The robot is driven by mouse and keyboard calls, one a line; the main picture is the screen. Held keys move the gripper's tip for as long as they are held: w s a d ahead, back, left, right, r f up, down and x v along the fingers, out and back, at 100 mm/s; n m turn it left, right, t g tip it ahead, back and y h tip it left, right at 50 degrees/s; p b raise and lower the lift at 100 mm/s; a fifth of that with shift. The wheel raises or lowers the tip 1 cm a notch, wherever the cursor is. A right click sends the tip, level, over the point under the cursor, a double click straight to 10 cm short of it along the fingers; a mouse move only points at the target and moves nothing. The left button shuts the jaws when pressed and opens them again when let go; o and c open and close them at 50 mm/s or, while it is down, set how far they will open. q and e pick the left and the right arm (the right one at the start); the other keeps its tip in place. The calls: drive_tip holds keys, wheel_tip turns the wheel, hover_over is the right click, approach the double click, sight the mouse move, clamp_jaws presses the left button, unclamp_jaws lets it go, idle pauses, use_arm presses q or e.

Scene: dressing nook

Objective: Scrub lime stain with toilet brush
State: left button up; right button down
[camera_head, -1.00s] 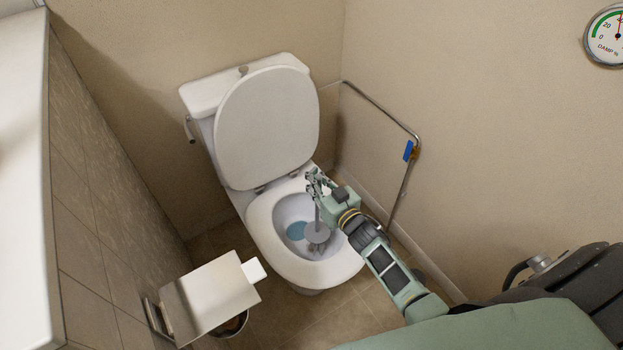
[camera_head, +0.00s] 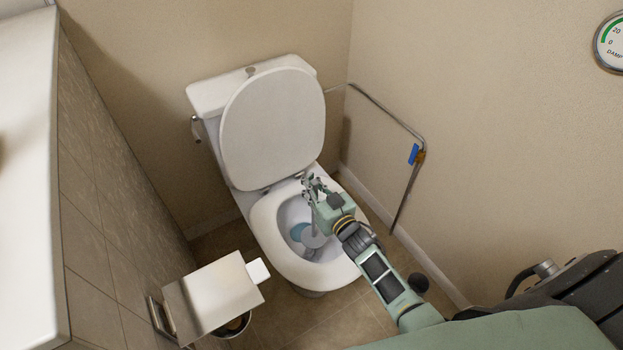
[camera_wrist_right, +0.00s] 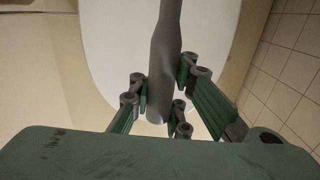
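The toilet (camera_head: 263,215) stands against the back wall with its lid up and an open bowl with blue water (camera_head: 298,231). My right gripper (camera_head: 312,190) is over the right side of the bowl, shut on the grey handle of the toilet brush. The brush (camera_head: 313,240) points down into the bowl, its round grey head beside the water. In the right wrist view the handle (camera_wrist_right: 165,50) runs between the fingers (camera_wrist_right: 162,100). I cannot make out a lime stain; the brush and gripper cover part of the bowl. My left gripper is not in view.
A metal grab rail (camera_head: 400,195) with a blue tag is on the right wall. A toilet paper holder (camera_head: 213,297) juts in at the lower left, above a bin (camera_head: 236,326). A dark round object (camera_head: 418,283) is on the floor beside my right arm.

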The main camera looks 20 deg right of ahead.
drive_tip(key=shift+s+a+f, duration=0.1)
drive_tip(key=shift+s, duration=0.25)
drive_tip(key=shift+s+d+p, duration=0.45)
drive_tip(key=shift+s+d, duration=0.15)
drive_tip(key=shift+d, duration=0.35)
drive_tip(key=shift+w+d+r, duration=0.2)
drive_tip(key=shift+d, duration=0.4)
drive_tip(key=shift+a, duration=0.1)
